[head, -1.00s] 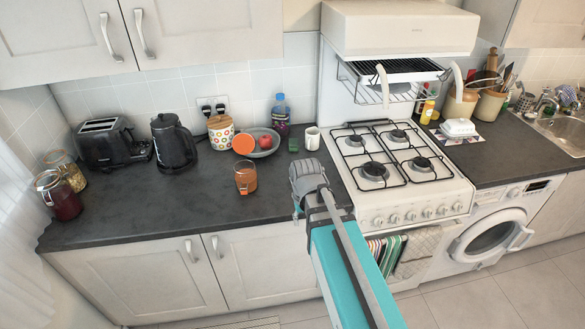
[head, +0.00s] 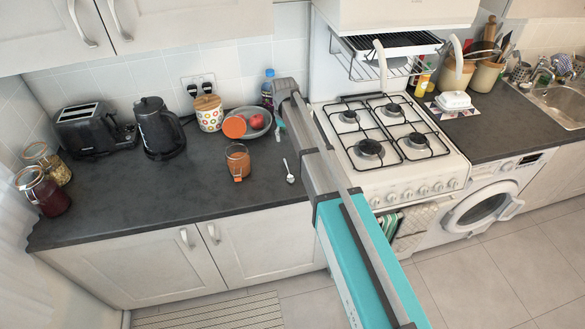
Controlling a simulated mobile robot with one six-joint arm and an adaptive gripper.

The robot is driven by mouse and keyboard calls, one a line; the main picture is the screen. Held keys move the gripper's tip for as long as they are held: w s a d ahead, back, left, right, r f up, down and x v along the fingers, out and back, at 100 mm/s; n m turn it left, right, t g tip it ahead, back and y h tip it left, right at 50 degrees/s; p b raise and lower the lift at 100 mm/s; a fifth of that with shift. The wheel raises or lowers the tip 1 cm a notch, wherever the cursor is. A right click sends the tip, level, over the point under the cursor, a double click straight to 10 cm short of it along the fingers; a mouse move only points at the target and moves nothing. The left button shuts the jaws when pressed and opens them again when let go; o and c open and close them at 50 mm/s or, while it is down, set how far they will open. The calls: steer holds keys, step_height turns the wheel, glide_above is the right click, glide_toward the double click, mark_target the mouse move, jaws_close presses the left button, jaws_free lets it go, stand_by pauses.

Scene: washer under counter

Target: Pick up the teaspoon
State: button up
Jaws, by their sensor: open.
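The teaspoon (head: 289,172) is small and silver. It lies on the dark grey counter (head: 150,205), right of the orange-filled jar and just left of my arm. Its bowl end is toward the front of the counter. My arm reaches up from the bottom right across the counter, with its bend in front of the back wall. My gripper does not show; the arm hides what lies behind it. Nothing visible touches the teaspoon.
The glass jar (head: 238,162) stands close left of the teaspoon. Behind are a bowl with fruit (head: 256,123), a patterned canister (head: 208,113) and a blue-capped bottle (head: 268,84). The kettle (head: 159,130) and toaster (head: 95,130) stand left. The gas hob (head: 395,140) is right.

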steer(key=shift+s, duration=0.1)
steer(key=shift+f, duration=0.1)
steer(key=b, duration=0.9)
glide_above(287, 166)
step_height(287, 166, down, 8)
steer(key=shift+a+f, duration=0.1)
steer(key=shift+f, duration=0.15)
stand_by(0.4)
steer(key=shift+f+b, duration=2.45)
steer(key=shift+f, duration=0.15)
steer(key=shift+c, duration=0.2)
jaws_close()
